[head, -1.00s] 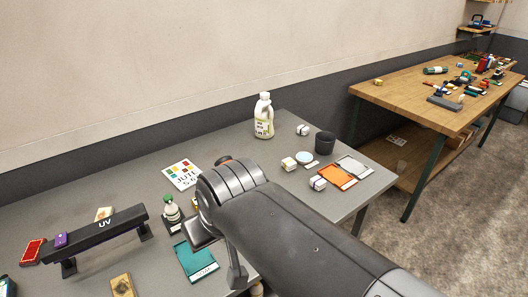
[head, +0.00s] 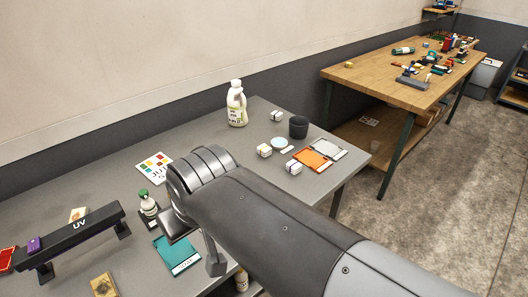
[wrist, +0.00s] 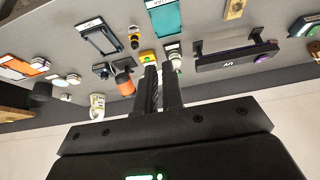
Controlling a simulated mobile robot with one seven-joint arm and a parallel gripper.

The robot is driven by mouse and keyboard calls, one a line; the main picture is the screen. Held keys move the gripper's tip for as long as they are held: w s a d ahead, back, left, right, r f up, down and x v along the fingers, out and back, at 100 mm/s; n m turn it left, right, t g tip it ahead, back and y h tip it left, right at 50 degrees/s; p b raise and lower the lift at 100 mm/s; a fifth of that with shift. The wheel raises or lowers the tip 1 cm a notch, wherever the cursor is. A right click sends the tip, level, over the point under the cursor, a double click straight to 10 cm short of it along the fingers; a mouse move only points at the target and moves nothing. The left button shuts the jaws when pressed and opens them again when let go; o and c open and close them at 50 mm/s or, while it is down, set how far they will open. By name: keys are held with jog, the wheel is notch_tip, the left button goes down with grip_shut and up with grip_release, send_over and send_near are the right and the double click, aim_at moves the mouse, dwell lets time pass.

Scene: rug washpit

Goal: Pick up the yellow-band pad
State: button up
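A small white pad with a yellowish band (head: 264,150) lies on the grey table in the head view, left of the orange tray. It looks like the yellow-band pad, though the band is small. In the wrist view, a small pale block (wrist: 73,79) at the left seems to be the same pad; its band is not clear. My gripper (wrist: 160,68) shows in the wrist view as two dark fingers with a narrow gap and nothing held between them. It is well to one side of the pad.
A purple-banded pad (head: 293,167), another white pad (head: 276,116), a white-and-blue dish (head: 279,143), a dark cup (head: 299,127) and an orange tray (head: 313,160) are close by. A white jug (head: 236,104) stands behind. A black UV lamp bar (head: 78,228) is at left.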

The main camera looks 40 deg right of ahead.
jog(key=o, duration=1.2)
jog(key=shift+o, duration=0.2)
